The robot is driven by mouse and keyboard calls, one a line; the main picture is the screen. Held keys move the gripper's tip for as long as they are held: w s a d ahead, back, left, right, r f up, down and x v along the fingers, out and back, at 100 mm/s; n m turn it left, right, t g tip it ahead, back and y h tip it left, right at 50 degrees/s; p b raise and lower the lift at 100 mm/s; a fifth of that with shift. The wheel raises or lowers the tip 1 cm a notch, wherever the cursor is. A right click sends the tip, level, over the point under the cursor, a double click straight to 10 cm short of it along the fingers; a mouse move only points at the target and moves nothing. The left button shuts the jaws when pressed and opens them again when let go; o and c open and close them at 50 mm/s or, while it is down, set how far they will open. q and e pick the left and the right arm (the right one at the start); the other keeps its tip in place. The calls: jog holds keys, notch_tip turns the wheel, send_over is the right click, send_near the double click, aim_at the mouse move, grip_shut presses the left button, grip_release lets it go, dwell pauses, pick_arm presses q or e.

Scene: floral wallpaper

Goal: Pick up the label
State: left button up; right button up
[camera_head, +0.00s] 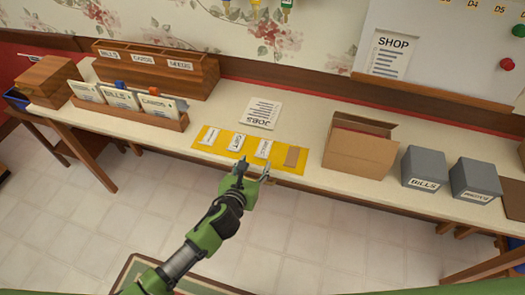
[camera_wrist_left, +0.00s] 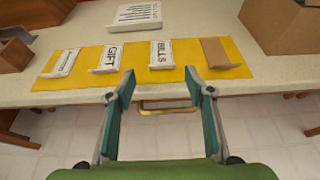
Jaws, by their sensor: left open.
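My left gripper (camera_head: 254,172) is open and empty in the head view, at the front edge of the table near a yellow mat (camera_head: 222,150). On the mat lie several small cards in a row: white labels such as one at the left (camera_head: 209,136), a middle one (camera_head: 237,142) reading GIFT in the wrist view, one (camera_head: 264,148) reading BILLS there, and a plain brown piece (camera_head: 292,156) at the right. In the left wrist view the open fingers (camera_wrist_left: 160,98) frame the mat's front edge, below the BILLS label (camera_wrist_left: 161,54) and the GIFT label (camera_wrist_left: 108,59). My right gripper is not in view.
A JOBS sheet (camera_head: 261,113) lies behind the mat. An open cardboard box (camera_head: 357,158) and grey boxes (camera_head: 424,168) stand to the right. A wooden card rack (camera_head: 130,117) and a labelled wooden organizer (camera_head: 150,73) stand at the left. A brass drawer handle (camera_wrist_left: 167,110) is at the table's front.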

aim_at(260, 157)
pick_arm(q)
jog(key=shift+d+x, duration=0.2)
jog(key=shift+x, duration=1.7)
jog(key=shift+r, duration=0.15)
jog(key=shift+c, duration=0.5)
jog(key=c, duration=0.8)
